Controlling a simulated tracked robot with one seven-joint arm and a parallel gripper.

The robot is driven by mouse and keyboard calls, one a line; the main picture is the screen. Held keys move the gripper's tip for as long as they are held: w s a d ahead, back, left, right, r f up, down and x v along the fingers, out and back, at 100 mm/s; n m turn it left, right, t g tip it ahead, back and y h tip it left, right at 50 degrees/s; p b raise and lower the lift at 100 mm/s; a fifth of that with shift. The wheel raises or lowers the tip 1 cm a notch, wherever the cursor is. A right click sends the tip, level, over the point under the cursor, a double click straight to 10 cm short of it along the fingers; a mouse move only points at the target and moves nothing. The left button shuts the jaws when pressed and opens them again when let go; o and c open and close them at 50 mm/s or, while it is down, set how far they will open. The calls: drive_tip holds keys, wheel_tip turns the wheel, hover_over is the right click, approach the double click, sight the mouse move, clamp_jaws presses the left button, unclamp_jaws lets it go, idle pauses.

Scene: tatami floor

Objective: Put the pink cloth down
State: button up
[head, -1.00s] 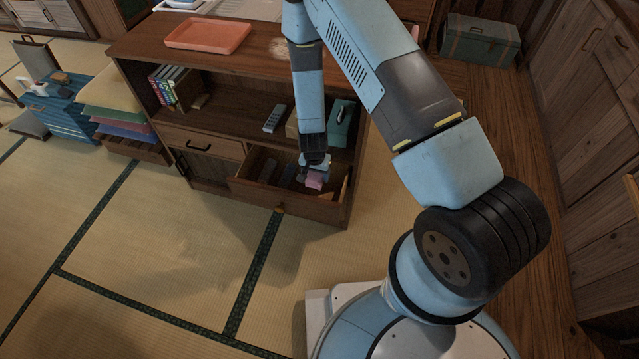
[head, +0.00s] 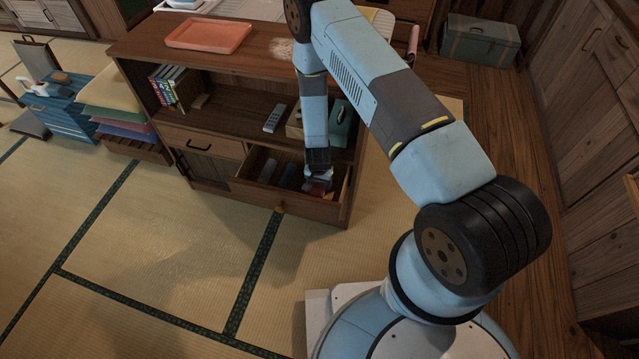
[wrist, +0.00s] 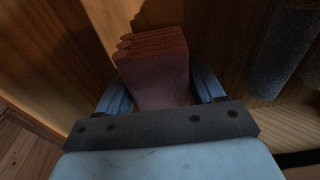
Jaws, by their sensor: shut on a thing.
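The pink cloth (wrist: 155,75) is a folded, layered bundle, dark pink in the shade. In the wrist view it sits between the two blue fingers of my gripper (wrist: 160,92), which is shut on it. In the head view my gripper (head: 318,178) is down inside the open drawer (head: 290,204) at its right end.
Several dark rolled things (head: 268,171) lie in the drawer left of my gripper. A pink tray (head: 208,36) is on the cabinet top. The tatami in front is clear.

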drive_tip(key=shift+w+f, duration=0.25)
drive_tip(key=shift+f, duration=0.35)
drive_tip(key=o, duration=1)
drive_tip(key=shift+f, duration=0.1)
drive_tip(key=r, duration=0.4)
drive_tip(key=s+r, duration=0.1)
drive_tip(key=r, duration=0.7)
drive_tip(key=shift+s+a, duration=0.15)
